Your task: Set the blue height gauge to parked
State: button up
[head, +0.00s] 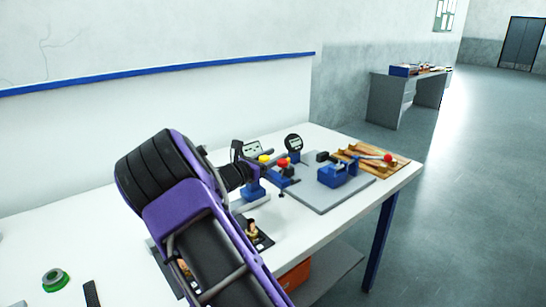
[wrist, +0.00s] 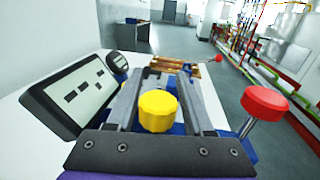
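A yellow knob (wrist: 158,111) lies between my fingers, with a gap visible on each side. A red knob (wrist: 265,103) on a pale stem stands to the right of my fingers. Whether it belongs to the gauge is unclear. My gripper (wrist: 168,74) is open, and I see nothing clamped in it. My arm and fingers hide much of the gauge's body.
A round dial gauge (head: 293,143) stands farther back. A grey plate (head: 318,199) carries a blue fixture (head: 334,177). A wooden tray (head: 393,165) with a red-ended handle lies at the bench's far right. A green ring (head: 55,281) lies at front left. The white bench is mostly clear at left.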

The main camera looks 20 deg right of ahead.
jog(key=v, duration=1.7)
jog(key=shift+a, duration=0.25)
jog(key=shift+s, duration=0.1)
